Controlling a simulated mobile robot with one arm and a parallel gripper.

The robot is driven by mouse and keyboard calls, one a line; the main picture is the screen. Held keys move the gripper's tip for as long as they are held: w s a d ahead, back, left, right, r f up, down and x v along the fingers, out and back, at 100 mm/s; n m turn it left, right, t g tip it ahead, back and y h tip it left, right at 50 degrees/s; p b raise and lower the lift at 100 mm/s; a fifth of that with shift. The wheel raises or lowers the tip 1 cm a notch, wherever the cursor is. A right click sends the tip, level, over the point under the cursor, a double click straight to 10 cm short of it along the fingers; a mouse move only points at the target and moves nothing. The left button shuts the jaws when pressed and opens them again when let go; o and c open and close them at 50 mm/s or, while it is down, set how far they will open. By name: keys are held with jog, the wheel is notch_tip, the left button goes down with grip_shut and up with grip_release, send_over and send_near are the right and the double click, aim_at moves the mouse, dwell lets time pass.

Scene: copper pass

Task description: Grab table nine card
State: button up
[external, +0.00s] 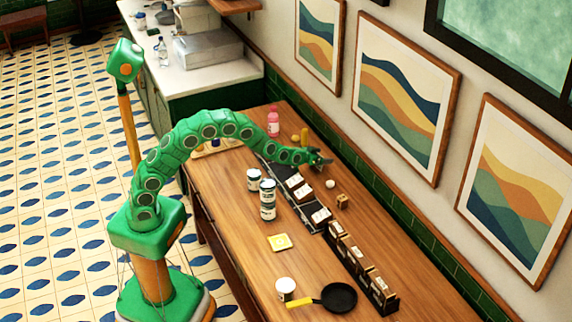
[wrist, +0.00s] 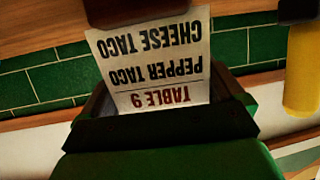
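The table nine card (wrist: 155,65) is a pale paper slip in the wrist view. It reads "TABLE 9, PEPPER TACO, CHEESE TACO", upside down in that picture. A dark brown block (wrist: 140,12) at the top of the wrist view meets the card's end. My gripper (wrist: 165,105) has its two dark jaws spread to either side of the card's end nearest me; I see no jaw pressed on the card. In the external view my gripper (external: 322,160) reaches over the far part of the counter. The card cannot be made out there.
A yellow bottle (wrist: 303,70) stands close on the right in the wrist view. On the wooden counter (external: 235,200) are a pink bottle (external: 273,122), cans (external: 267,200), a row of dark bins (external: 338,240), a white ball (external: 330,183), a small wooden block (external: 342,201) and a black pan (external: 338,298).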

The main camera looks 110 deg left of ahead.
jog(key=c, duration=0.4)
jog(key=shift+c, duration=0.2)
jog(key=shift+r, duration=0.1)
jog(key=shift+r, duration=0.6)
jog(key=s+d+r, duration=0.9)
jog(key=s+r, duration=0.1)
jog(key=r, duration=0.1)
jog(key=shift+s+d+r, duration=0.15)
jog(key=shift+s+r, duration=0.05)
jog(key=shift+r, duration=0.15)
